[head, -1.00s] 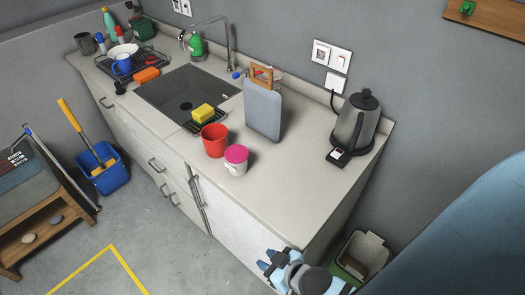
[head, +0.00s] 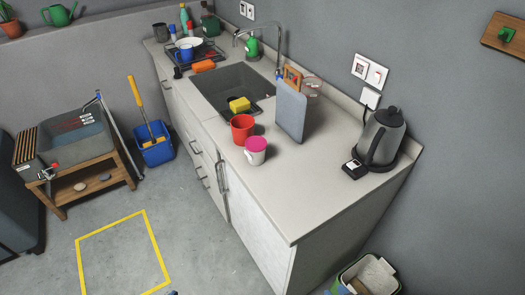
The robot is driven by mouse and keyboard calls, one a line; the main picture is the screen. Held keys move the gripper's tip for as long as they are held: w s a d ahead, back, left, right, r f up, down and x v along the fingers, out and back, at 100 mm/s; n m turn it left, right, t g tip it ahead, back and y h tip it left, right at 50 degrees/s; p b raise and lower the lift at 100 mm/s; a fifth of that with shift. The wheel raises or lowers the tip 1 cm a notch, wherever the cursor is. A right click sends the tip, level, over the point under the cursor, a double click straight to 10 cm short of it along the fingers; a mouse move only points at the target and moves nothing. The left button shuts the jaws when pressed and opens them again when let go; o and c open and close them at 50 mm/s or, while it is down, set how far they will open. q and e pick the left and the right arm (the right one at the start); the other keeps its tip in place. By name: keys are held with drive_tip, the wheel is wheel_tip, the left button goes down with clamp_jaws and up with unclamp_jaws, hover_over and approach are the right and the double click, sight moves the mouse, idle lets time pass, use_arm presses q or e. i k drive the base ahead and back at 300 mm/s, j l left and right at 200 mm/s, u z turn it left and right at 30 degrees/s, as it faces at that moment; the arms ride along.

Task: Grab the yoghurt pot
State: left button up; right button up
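The yoghurt pot (head: 257,156), white with a pink lid, stands upright on the worktop near its front edge. It is just right of and in front of a red cup (head: 242,128). Its whole near side is visible and nothing covers it. Neither of my grippers can be made out in the head view. Only a tiny dark sliver shows at the bottom edge, too small to identify.
The worktop (head: 300,205) is clear right of the pot. A grey board (head: 290,112) stands behind it and a kettle (head: 383,138) at the right. The sink (head: 240,86) with a yellow sponge (head: 239,104) lies further left. A bin (head: 370,277) stands on the floor.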

sight(256, 146)
drive_tip(key=i+j, duration=0.15)
drive_tip(key=j, duration=0.2)
drive_tip(key=i+j+u, duration=0.15)
drive_tip(key=j, duration=0.2)
drive_tip(key=i+j, duration=0.15)
drive_tip(key=j, duration=0.15)
drive_tip(key=i+j+u, duration=0.1)
drive_tip(key=j, duration=0.25)
